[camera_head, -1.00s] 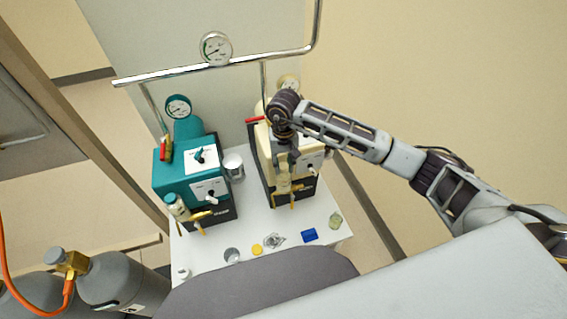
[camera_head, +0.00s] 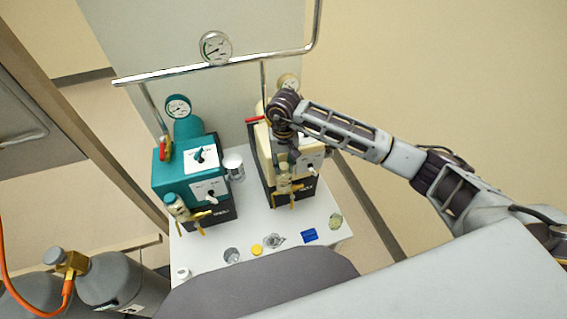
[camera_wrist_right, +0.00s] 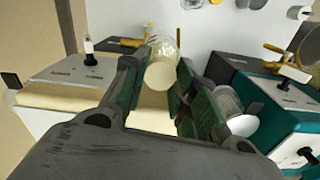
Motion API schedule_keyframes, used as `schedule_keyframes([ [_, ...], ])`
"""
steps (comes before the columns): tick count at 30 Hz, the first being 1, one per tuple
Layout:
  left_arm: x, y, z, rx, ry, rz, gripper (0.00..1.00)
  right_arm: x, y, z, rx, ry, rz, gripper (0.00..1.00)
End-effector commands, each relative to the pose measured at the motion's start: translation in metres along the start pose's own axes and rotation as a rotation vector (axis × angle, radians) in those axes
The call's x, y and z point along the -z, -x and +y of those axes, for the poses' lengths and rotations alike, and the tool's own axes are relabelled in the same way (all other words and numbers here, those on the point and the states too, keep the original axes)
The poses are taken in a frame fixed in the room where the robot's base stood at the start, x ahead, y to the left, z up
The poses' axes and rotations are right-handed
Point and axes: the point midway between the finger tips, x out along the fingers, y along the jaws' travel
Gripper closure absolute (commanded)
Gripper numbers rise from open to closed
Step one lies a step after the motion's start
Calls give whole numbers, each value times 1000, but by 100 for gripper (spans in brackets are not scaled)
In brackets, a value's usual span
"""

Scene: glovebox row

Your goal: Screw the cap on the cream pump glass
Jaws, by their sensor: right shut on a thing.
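The cream pump (camera_head: 263,147) stands at the right of the white bench, and its body also shows in the right wrist view (camera_wrist_right: 62,97). Its clear glass (camera_head: 284,186) is at the front, above brass fittings. In the right wrist view the glass (camera_wrist_right: 163,44) shows just beyond a round cream cap (camera_wrist_right: 160,76). My right gripper (camera_head: 286,163) is above the glass, and its two fingers are shut on the cap. The cap appears in line with the glass and against its top; how far it is threaded cannot be told. My left gripper is not in view.
The teal pump (camera_head: 182,173) stands close on the left, with a silver vessel (camera_head: 234,166) between the pumps. A blue item (camera_head: 309,236), a yellow disc (camera_head: 257,250) and other small parts lie along the bench's front. A pipe with a gauge (camera_head: 215,48) runs behind.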

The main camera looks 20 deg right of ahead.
Motion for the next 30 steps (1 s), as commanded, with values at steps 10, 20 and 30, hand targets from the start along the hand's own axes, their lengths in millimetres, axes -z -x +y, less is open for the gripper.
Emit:
schedule_keyframes([
  [10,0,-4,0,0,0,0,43,0,-2,0,0,0,1,79],
  [20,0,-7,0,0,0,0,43,0,-2,0,0,0,1,79],
  [30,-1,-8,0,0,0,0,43,0,-3,0,0,0,0,79],
])
